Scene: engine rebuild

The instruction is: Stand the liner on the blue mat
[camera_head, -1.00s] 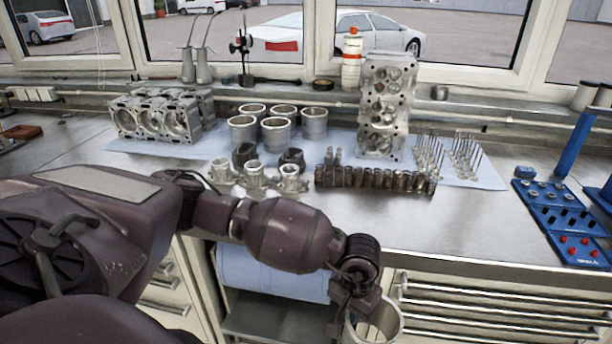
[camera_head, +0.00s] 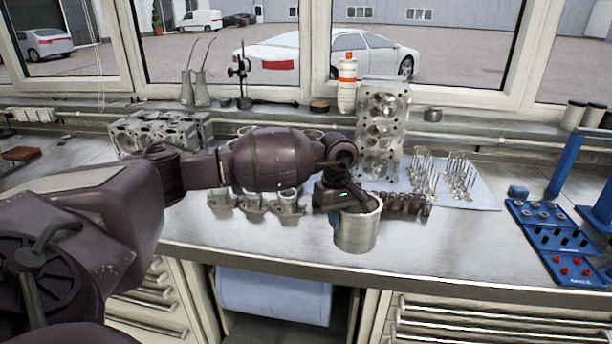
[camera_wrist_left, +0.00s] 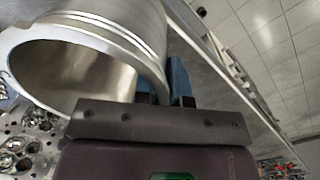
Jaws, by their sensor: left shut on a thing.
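The liner, a silvery open cylinder (camera_head: 357,230), is held upright by my left gripper (camera_head: 338,212) at the front of the bench. I cannot tell how far its bottom is above the steel top. The left wrist view shows the liner's flanged rim and hollow inside (camera_wrist_left: 75,75), with the blue finger pads (camera_wrist_left: 180,82) at its wall. The blue mat (camera_head: 478,190) lies farther back on the bench, and its middle is covered by parts and my arm. Other liners on it are mostly hidden behind my left arm. My right gripper is not in view.
A cylinder head (camera_head: 382,130) stands upright behind the liner. Dark lobed parts (camera_head: 405,204) lie in a row just right of it, with several valves (camera_head: 455,172) beyond. An engine block (camera_head: 150,135) is at the back left. Blue tool racks (camera_head: 550,225) stand at right.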

